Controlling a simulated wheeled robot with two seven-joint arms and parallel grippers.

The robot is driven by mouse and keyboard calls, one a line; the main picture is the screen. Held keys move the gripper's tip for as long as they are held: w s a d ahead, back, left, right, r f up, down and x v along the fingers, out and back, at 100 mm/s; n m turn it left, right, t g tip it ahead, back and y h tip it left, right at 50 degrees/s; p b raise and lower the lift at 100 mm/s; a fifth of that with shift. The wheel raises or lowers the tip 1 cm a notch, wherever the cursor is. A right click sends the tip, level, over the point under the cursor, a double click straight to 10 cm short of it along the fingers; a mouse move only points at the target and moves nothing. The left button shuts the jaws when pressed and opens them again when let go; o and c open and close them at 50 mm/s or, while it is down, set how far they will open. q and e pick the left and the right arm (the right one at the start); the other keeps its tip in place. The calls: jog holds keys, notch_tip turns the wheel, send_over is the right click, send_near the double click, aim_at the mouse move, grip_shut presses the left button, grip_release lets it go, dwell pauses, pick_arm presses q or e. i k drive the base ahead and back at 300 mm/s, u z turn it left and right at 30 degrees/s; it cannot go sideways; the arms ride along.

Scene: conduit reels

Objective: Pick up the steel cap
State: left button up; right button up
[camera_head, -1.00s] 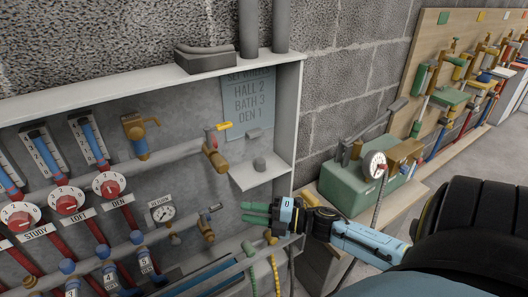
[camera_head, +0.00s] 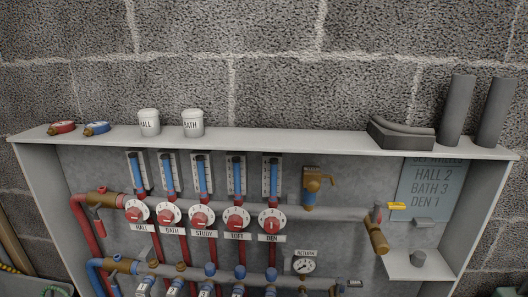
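Two white caps stand on top of the cabinet, one marked HALL (camera_head: 149,123) and one marked BATH (camera_head: 193,123). Neither of my grippers shows in the current head view.
Near the small shelf are a brass valve with a yellow handle (camera_head: 379,238) and a grey sign (camera_head: 433,187).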

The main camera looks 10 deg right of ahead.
aim_at(418, 257)
jog(key=k, duration=1)
